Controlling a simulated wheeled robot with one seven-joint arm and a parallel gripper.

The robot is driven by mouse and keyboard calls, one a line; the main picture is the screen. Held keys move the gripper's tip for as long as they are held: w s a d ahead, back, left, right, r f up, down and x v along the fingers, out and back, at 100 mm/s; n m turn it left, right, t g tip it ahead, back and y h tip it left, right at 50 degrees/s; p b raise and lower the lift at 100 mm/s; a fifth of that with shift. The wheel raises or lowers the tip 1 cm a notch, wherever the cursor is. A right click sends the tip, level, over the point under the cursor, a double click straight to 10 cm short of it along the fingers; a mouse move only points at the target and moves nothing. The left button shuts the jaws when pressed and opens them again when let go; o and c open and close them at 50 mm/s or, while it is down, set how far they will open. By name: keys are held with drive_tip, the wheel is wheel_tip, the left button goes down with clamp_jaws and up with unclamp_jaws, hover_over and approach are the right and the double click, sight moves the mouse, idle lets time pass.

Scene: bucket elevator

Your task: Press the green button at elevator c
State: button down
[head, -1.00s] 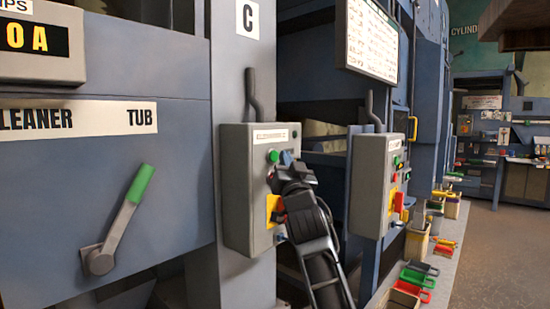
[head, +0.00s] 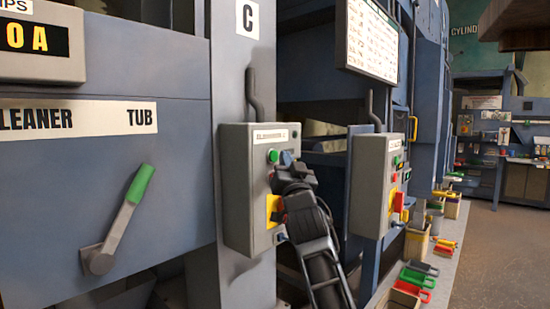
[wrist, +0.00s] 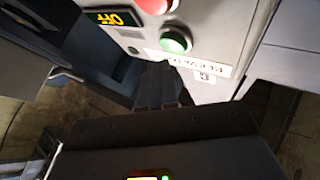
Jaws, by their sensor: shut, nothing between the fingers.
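The grey control box (head: 240,200) of elevator C is mounted on the blue-grey column under the sign "C" (head: 249,18). Its green button (head: 273,156) sits near the top of the front face, below a white label. In the wrist view the green button (wrist: 175,42) is in plain sight, with a red button (wrist: 157,4) beside it. My gripper (head: 287,157) is shut and empty, its tips close to the box face just right of the green button. In the wrist view my gripper (wrist: 155,72) shows just below the button; I cannot tell whether it touches the box.
A yellow switch plate (head: 272,208) is lower on the same box, partly behind my arm. A second similar control box (head: 368,185) stands close to the right. A green-handled lever (head: 140,185) is at the left. Several small bins (head: 418,278) line the floor at right.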

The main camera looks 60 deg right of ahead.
drive_tip(key=shift+w, duration=0.15)
drive_tip(key=shift+w+d+b, duration=0.1)
drive_tip(key=shift+w+b, duration=0.2)
drive_tip(key=shift+b, duration=0.05)
drive_tip(key=shift+w+d+b, duration=0.1)
drive_tip(key=shift+w+b, duration=0.25)
drive_tip(key=shift+w, duration=0.1)
idle(0.7)
idle(0.4)
drive_tip(key=shift+s+a+p, duration=0.2)
drive_tip(key=shift+s+p, duration=0.3)
drive_tip(key=shift+s, duration=0.4)
drive_tip(key=s+p, duration=0.1)
drive_tip(key=s, duration=0.1)
drive_tip(key=s+a+p, duration=0.1)
drive_tip(key=s+p, duration=0.1)
drive_tip(key=shift+s+a, duration=0.1)
drive_tip(key=shift+s, duration=0.3)
